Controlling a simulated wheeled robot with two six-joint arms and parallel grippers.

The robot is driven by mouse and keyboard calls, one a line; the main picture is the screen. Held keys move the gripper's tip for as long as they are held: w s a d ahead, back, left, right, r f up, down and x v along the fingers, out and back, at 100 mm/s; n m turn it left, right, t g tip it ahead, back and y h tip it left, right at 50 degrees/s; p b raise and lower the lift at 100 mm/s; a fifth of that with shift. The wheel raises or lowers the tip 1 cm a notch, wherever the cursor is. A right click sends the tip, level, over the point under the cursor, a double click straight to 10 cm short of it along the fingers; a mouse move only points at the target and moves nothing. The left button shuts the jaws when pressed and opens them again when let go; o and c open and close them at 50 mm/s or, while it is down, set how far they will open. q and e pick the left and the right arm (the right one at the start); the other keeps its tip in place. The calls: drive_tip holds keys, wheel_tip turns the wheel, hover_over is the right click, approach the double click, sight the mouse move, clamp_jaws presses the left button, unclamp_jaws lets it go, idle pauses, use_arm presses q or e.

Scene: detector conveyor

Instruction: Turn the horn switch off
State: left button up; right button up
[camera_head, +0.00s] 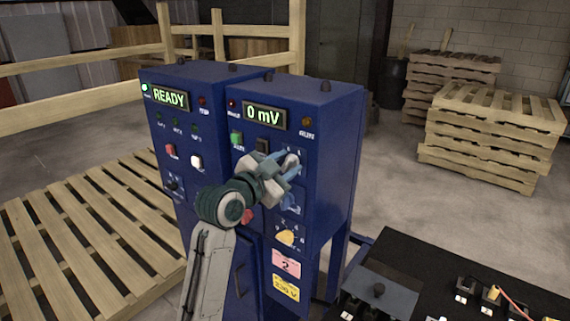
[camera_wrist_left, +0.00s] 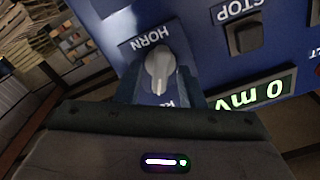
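The horn switch (camera_wrist_left: 158,68) is a grey rotary knob on a small blue plate labelled HORN, on the front of the blue cabinet (camera_head: 335,125). In the left wrist view its handle lies nearly upright in the picture. My left gripper (camera_head: 288,168) is at the upper right of the cabinet front. In the left wrist view its two fingers (camera_wrist_left: 160,88) stand on either side of the knob, with gaps between, so it is open. The second label on the plate is partly hidden by the gripper. The gripper mostly covers the switch in the head view. My right gripper is not in view.
A black STOP button (camera_wrist_left: 245,37) and the 0 mV display (camera_head: 265,117) are close to the gripper. A black bench (camera_head: 410,262) stands at the lower right. Pallets (camera_head: 495,125) are stacked behind.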

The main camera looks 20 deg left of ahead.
use_arm(q)
drive_tip(key=c, duration=0.6)
